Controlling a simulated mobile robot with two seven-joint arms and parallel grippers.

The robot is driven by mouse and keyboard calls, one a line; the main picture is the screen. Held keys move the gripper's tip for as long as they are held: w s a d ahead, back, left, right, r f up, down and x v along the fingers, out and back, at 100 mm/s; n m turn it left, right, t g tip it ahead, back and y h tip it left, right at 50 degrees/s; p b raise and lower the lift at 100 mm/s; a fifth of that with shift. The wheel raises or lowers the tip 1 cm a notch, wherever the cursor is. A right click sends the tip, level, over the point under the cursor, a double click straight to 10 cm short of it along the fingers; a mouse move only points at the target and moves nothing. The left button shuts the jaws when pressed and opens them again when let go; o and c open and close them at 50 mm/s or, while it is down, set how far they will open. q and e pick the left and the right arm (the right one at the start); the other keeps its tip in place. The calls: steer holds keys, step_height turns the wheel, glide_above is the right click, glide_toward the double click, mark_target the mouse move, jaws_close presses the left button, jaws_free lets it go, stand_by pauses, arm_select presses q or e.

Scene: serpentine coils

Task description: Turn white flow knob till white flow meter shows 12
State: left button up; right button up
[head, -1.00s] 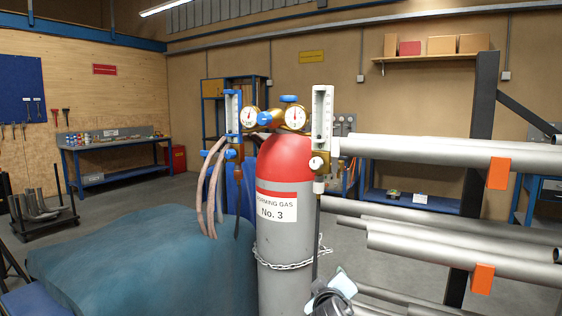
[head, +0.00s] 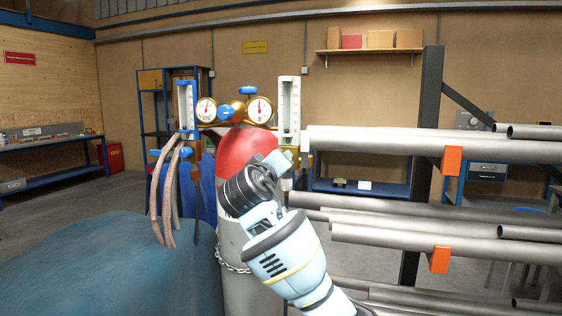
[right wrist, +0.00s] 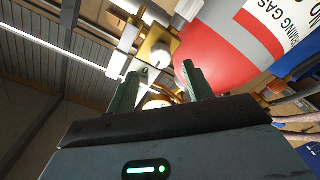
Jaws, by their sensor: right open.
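The white flow meter (head: 289,105) is an upright, clear-fronted white column right of the two round gauges in the head view. Its reading is too small to tell. My right gripper (head: 281,160) is raised in front of the cylinder, just below the meter, and hides the meter's lower end and the knob there. In the right wrist view, my right gripper (right wrist: 160,84) is open, with its two fingers apart and nothing gripped. My left gripper is not in view.
The red-topped gas cylinder (head: 236,150) stands chained behind my right arm. A blue flow meter (head: 187,105) with hoses is at its left. Long steel pipes (head: 400,146) on a rack lie close on the right. A teal-covered mound (head: 110,265) fills the lower left.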

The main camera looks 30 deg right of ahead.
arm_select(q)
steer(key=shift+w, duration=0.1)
arm_select(e)
steer(key=x, duration=0.5)
steer(key=shift+w+d, duration=0.2)
steer(key=shift+w, duration=0.1)
steer(key=c, duration=1)
steer(key=shift+o, duration=0.2)
